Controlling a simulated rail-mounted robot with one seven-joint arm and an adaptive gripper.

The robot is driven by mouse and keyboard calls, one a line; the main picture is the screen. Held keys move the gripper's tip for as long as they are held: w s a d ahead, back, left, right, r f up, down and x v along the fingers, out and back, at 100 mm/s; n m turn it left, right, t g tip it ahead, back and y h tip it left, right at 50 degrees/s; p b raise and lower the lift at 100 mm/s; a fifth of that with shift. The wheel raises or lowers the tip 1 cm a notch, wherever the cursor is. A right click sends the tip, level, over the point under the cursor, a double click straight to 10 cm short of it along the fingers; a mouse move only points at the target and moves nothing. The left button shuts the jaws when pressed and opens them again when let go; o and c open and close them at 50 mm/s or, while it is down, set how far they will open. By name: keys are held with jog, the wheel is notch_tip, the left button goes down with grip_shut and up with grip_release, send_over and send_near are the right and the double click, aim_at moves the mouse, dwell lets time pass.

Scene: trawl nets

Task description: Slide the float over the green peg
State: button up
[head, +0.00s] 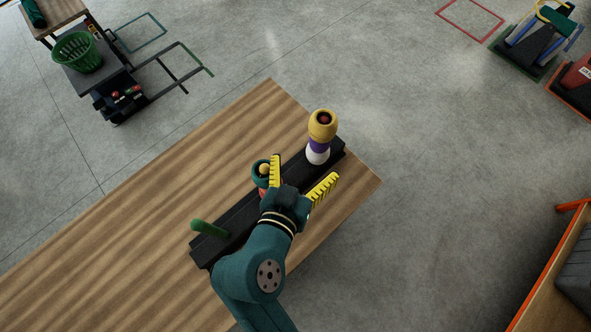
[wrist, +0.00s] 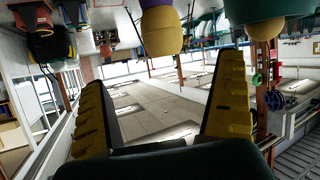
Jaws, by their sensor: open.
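The green peg (head: 210,229) stands bare at the left end of a long black base (head: 235,222) on the wooden table. My gripper is open and empty above the base, between these stacks. The wrist view shows a yellow float (wrist: 160,32) and a teal one (wrist: 250,12) beyond the spread fingers.
The table (head: 110,240) is clear to the left of the base. A cart with a green basket (head: 77,54) stands on the floor at upper left. An orange-edged table (head: 545,275) is at lower right. Open floor lies between.

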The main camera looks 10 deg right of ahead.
aim_at(323, 124)
jog(key=x, duration=1.6)
jog(key=shift+w+r+b, duration=0.1)
jog(key=shift+w+b, duration=0.2)
jog(key=shift+w, duration=0.05)
jog(key=shift+r, duration=0.1)
jog(key=c, duration=1.3)
